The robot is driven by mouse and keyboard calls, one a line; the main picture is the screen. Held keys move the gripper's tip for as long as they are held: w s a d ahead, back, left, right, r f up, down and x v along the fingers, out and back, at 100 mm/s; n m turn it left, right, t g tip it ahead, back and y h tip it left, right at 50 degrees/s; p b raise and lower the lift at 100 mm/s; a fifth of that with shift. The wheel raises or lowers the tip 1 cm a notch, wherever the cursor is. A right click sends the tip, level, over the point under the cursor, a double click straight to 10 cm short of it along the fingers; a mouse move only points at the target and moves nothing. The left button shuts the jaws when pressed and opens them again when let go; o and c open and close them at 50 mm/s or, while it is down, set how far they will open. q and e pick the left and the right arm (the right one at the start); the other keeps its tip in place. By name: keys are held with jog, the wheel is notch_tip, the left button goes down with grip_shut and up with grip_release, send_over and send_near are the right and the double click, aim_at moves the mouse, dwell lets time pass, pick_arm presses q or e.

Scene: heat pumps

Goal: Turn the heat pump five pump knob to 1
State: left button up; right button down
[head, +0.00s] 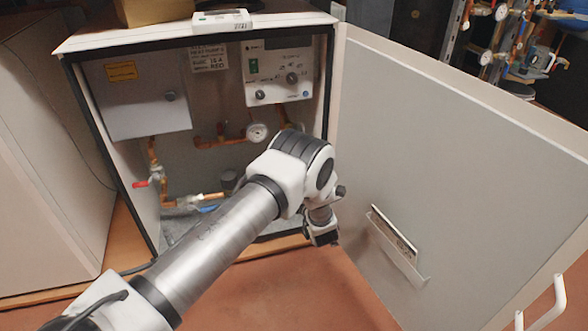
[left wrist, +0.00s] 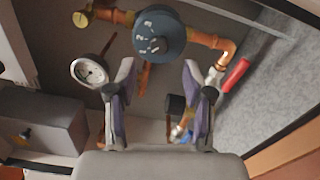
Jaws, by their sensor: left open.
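The pump (left wrist: 160,33) shows in the left wrist view as a round dark blue body joined to copper pipes. Its knob (left wrist: 153,46) has white marks on its face, too small to read for certain. My left gripper (left wrist: 159,72) is open and empty, its two fingers spread just below the knob in that view and apart from it. In the head view my left gripper (head: 322,232) hangs in front of the open cabinet, near the door. There my arm covers part of the cabinet's lower inside, and I cannot make out the knob. My right gripper is not in view.
The cabinet door (head: 445,170) stands open at the right with a paper holder (head: 397,245). A control panel (head: 280,75) and grey box (head: 145,105) are inside. Gauge (left wrist: 90,72) and red valve handle (left wrist: 236,74) flank the pump. Red floor ahead is clear.

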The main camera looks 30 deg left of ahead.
pick_arm(q)
jog(key=v, duration=0.6)
jog(key=shift+r, duration=0.1)
